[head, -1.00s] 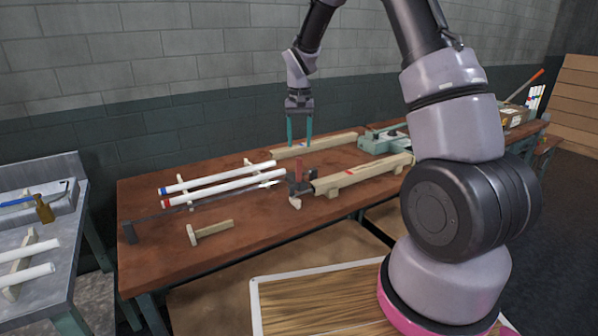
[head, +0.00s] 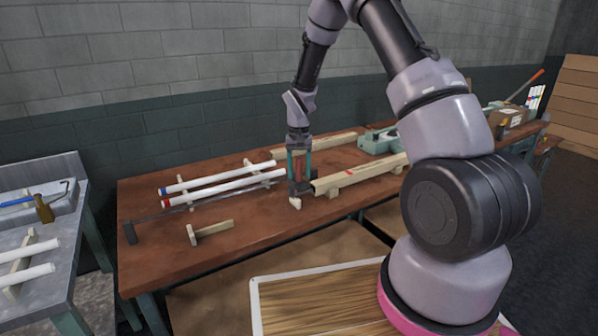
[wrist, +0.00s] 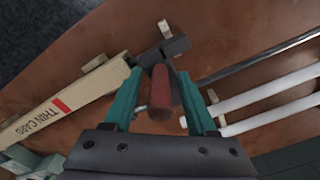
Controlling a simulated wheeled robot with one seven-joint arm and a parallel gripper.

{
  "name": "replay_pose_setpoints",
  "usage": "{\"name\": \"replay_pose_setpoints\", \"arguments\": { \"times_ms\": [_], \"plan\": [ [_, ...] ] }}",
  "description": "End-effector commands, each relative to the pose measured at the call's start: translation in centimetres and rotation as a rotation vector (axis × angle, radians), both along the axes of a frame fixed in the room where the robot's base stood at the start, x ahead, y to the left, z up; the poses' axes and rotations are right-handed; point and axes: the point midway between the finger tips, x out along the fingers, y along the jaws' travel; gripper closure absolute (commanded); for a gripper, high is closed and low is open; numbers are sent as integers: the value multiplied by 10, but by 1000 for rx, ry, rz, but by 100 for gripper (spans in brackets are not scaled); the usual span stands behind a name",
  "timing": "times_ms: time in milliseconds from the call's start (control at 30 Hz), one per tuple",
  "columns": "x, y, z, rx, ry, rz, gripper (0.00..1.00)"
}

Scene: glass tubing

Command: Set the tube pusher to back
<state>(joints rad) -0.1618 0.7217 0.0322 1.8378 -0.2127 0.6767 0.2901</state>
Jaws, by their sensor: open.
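The tube pusher shows in the wrist view as a dark block (wrist: 177,46) with an upright dull red handle (wrist: 160,92). In the head view its red handle (head: 297,168) stands by the near end of a wooden trough. My gripper (head: 298,176) has come down over it, its teal fingers open on either side of the handle. In the wrist view the handle lies between the fingers of my gripper (wrist: 158,80), with gaps visible. The pusher's base is partly hidden by the fingers in the head view.
White tubes with blue (head: 215,181) and red ends (head: 220,192) lie left of the pusher. A thin dark rod runs left to a dark block (head: 130,232). The wooden trough (head: 360,173) extends right, labelled "THIN CARD" in the wrist view. A small wooden stand (head: 212,230) sits front left.

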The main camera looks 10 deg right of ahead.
Motion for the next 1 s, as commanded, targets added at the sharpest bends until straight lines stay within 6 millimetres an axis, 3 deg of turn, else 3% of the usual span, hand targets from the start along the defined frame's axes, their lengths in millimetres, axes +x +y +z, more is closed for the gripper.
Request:
{"name": "replay_pose_setpoints", "arguments": {
  "times_ms": [133,267,300,1000],
  "plan": [
    [0,0,0,0,0,0,43],
    [0,0,0,0,0,0,93],
    [0,0,0,0,0,0,100],
    [0,0,1,0,-1,1,100]
  ]
}}
